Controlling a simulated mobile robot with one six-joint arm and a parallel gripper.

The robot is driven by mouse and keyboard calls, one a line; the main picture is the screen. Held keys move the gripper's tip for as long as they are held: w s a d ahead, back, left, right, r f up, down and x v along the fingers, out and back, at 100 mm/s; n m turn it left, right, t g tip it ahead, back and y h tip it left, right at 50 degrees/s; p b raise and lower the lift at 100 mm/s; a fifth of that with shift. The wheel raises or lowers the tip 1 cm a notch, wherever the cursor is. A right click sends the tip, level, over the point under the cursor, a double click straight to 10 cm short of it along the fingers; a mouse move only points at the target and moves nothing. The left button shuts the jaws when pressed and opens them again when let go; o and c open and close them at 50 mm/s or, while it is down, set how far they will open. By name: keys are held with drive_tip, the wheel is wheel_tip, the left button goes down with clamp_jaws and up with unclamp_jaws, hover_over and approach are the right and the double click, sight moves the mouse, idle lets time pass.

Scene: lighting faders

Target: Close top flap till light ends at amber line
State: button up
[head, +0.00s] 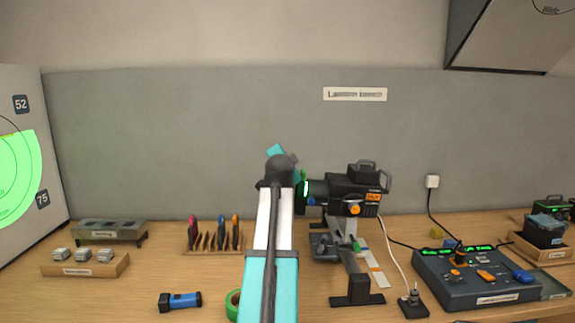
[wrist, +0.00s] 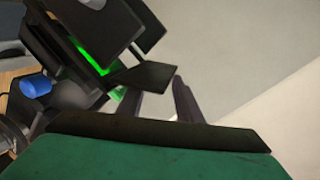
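The lamp (head: 345,190) stands on the bench, its front facing left. Its dark flaps (wrist: 145,76) spread around a green-lit opening in the wrist view. Which is the top flap I cannot tell for certain. My gripper (wrist: 157,92) is open; one flap's edge reaches across near its fingertips, and contact is unclear. In the head view my arm hides the fingers and most flaps. Green light (head: 18,175) fills part of the board (head: 50,135) at far left, with a nearly flat upper edge. A thin yellowish line seems to lie along that edge, too small to judge exactly.
A control desk with faders (head: 475,275) is right of the lamp. A rack of coloured tools (head: 213,242), a blue torch (head: 180,301) and a wooden tray (head: 85,265) sit to the left. A green tape roll (head: 232,303) lies beside my arm.

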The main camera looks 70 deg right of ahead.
drive_tip(key=shift+p+v, duration=0.55)
drive_tip(key=shift+v, duration=1.4)
drive_tip(key=shift+p+v, duration=0.55)
drive_tip(key=shift+v, duration=1.4)
